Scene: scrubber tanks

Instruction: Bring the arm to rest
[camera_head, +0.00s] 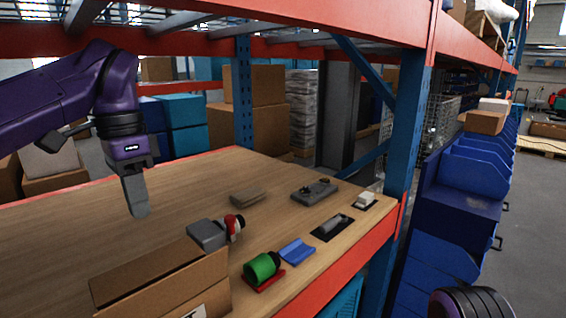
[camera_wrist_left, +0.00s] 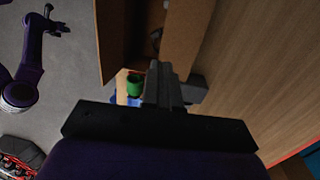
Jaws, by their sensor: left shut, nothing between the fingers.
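My left arm (camera_head: 70,100) comes in from the left, high over the wooden shelf board (camera_head: 90,222). My left gripper (camera_head: 138,212) points down above the board, its grey fingers shut with nothing between them. It is apart from every object, behind and left of the open cardboard box (camera_head: 165,285). In the left wrist view the closed fingers (camera_wrist_left: 158,85) show in the middle, with the box (camera_wrist_left: 115,40) beyond them. A purple arm (camera_wrist_left: 28,65), seemingly my right one, shows at the left of that view; its gripper is too small to read.
On the board stand a green cylinder (camera_head: 261,268) on a red base, a blue tray (camera_head: 297,251), a grey block (camera_head: 207,233) with a red-and-white part, a brown block (camera_head: 247,195) and a grey fixture (camera_head: 314,192). A blue post (camera_head: 407,130) and orange beam (camera_head: 340,265) bound the shelf.

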